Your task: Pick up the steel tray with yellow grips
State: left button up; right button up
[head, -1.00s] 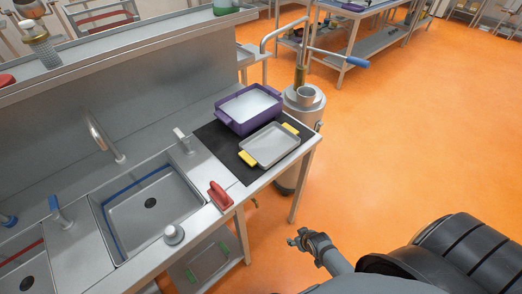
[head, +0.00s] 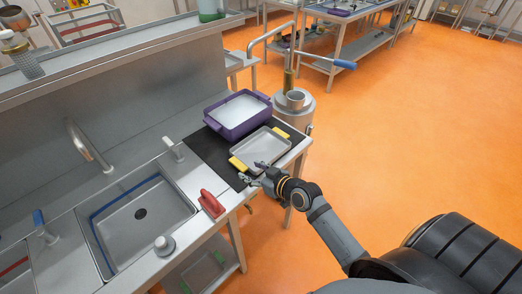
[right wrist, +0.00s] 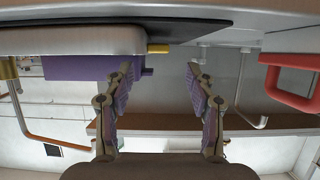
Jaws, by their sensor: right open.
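The steel tray (head: 262,149) with yellow grips lies flat on a black mat (head: 212,152) at the right end of the counter. Its near yellow grip (head: 238,163) and far yellow grip (head: 281,132) both show. My right gripper (head: 252,172) is open and empty at the counter's front edge, close to the tray's near corner. In the right wrist view the tray (right wrist: 70,41) is at the upper left with a yellow grip (right wrist: 158,48), and the open fingers (right wrist: 160,82) have nothing between them. My left gripper is out of view.
A purple basin (head: 238,125) with pale contents stands behind the tray. A red-handled item (head: 212,203) lies on the counter left of my right gripper. The sink (head: 140,215) is further left. A metal canister (head: 294,112) stands beyond the counter's end. Orange floor is clear at right.

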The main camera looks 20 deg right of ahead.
aim_at(239, 163)
jog(key=x, duration=0.3)
jog(key=shift+w+f, duration=0.15)
jog(key=shift+w, duration=0.05)
jog(key=shift+w+a+p, duration=0.1)
jog(key=shift+w+p, duration=0.25)
jog(key=shift+p, duration=0.05)
jog(key=p+x, duration=0.1)
jog(key=x, duration=0.2)
jog(key=shift+w, duration=0.45)
jog(key=shift+w+a+f, duration=0.15)
jog(key=shift+w+f, duration=0.15)
jog(key=shift+s+r, duration=0.15)
jog(key=c, duration=0.4)
grip_shut()
